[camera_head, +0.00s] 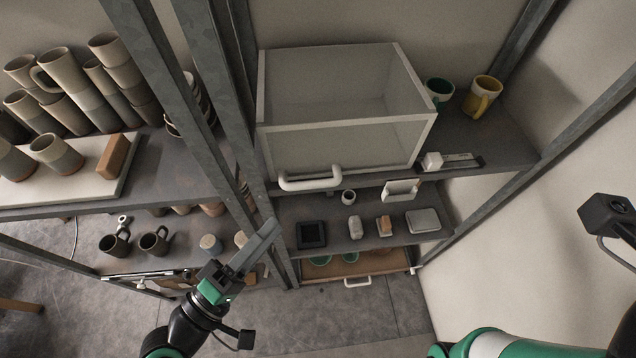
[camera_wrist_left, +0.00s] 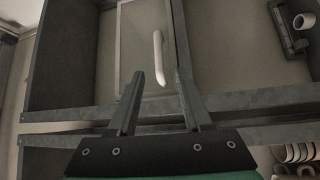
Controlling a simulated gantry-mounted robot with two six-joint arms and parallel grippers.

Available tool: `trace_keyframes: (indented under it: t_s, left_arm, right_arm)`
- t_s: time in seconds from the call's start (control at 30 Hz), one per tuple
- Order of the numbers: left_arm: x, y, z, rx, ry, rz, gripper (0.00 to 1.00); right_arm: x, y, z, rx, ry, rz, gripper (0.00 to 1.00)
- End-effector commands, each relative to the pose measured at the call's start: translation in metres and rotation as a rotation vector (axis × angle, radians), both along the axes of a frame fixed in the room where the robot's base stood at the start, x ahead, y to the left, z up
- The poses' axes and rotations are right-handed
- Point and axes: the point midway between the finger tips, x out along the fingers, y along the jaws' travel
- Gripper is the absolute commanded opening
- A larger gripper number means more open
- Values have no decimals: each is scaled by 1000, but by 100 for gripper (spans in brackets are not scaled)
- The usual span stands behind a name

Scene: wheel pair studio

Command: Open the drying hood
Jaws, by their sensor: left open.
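The drying hood (camera_head: 345,145) is a clear box with a white frame on the upper right shelf. Its front panel appears down, with a white bar handle (camera_head: 310,181) along the lower front edge. In the left wrist view the handle (camera_wrist_left: 160,58) shows ahead of the fingers, against the hood's panel (camera_wrist_left: 138,50). My left gripper (camera_head: 264,238) is below and left of the handle, by the grey shelf post, apart from the handle. Its two fingers (camera_wrist_left: 156,88) are spread with nothing between them.
A grey metal post (camera_head: 222,90) stands just left of the hood. A green mug (camera_head: 440,90) and a yellow mug (camera_head: 482,97) stand to its right. A lower shelf (camera_head: 340,235) holds small items above a drawer (camera_head: 345,268). Stacked cups (camera_head: 70,85) fill the left shelf.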

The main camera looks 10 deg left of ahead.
Motion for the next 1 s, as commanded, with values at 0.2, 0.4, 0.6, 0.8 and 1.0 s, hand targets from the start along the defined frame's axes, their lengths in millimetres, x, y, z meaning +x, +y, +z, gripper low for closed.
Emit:
trace_keyframes:
  t_s: [0.2, 0.4, 0.6, 0.8, 1.0]
  left_arm:
    - [12, -7, 5, 2, -3, -3, 50]
    - [47, -29, 12, 3, -4, -5, 50]
    - [83, -49, 16, 2, -4, -3, 50]
    - [100, -58, 17, 3, -5, -1, 50]
    - [101, -58, 17, 3, -5, 0, 50]
  right_arm:
    - [0, -1, 6, 0, 0, -1, 50]
    - [0, -1, 17, 0, 0, -1, 50]
    - [0, -1, 23, 0, 0, -1, 50]
    - [0, -1, 24, 0, 0, -1, 50]
    - [0, -1, 24, 0, 0, -1, 50]
